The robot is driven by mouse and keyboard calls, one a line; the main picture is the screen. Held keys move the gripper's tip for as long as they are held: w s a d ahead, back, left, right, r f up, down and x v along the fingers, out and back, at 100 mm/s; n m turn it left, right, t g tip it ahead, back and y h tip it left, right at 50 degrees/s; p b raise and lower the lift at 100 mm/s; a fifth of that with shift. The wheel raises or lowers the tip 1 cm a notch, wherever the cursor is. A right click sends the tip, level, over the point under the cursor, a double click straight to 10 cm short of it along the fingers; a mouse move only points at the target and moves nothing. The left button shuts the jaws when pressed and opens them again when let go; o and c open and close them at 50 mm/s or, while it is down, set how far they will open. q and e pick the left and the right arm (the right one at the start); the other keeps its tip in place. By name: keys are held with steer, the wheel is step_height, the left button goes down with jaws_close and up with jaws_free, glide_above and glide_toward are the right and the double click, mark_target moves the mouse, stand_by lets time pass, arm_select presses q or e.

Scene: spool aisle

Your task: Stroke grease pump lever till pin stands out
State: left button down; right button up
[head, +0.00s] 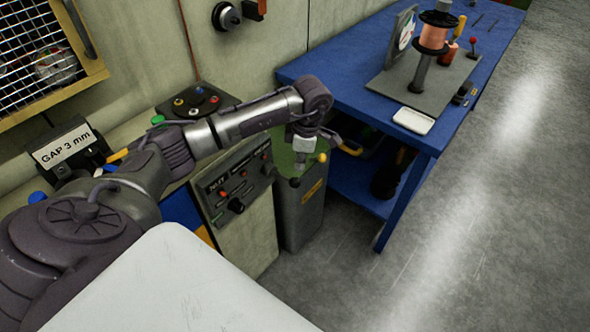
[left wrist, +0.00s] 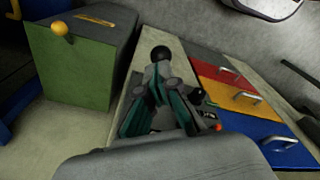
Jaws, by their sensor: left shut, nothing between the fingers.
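My left gripper (head: 299,162) hangs by the grey cabinet with the green face (head: 290,157), which has a yellow ball knob (head: 321,158). In the left wrist view its fingers (left wrist: 160,75) are shut and empty. The green-faced cabinet (left wrist: 70,75) also shows in the left wrist view. I cannot make out a pin. My right gripper is out of view.
A beige cabinet with a control panel (head: 238,182) stands left of the green-faced one. A blue workbench (head: 345,75) with a copper spool (head: 434,36) stands to the right. Red, yellow and blue drawers (left wrist: 240,93) show in the left wrist view. Floor (head: 500,220) at right is clear.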

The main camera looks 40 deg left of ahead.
mark_target(297, 179)
arm_select(q)
step_height(297, 179, down, 5)
steer(key=shift+s+a+r+b, duration=0.1)
steer(key=shift+a+r+b, duration=0.05)
steer(key=shift+b, duration=1.1)
steer(key=shift+f, duration=0.35)
steer(key=shift+s+a, duration=0.1)
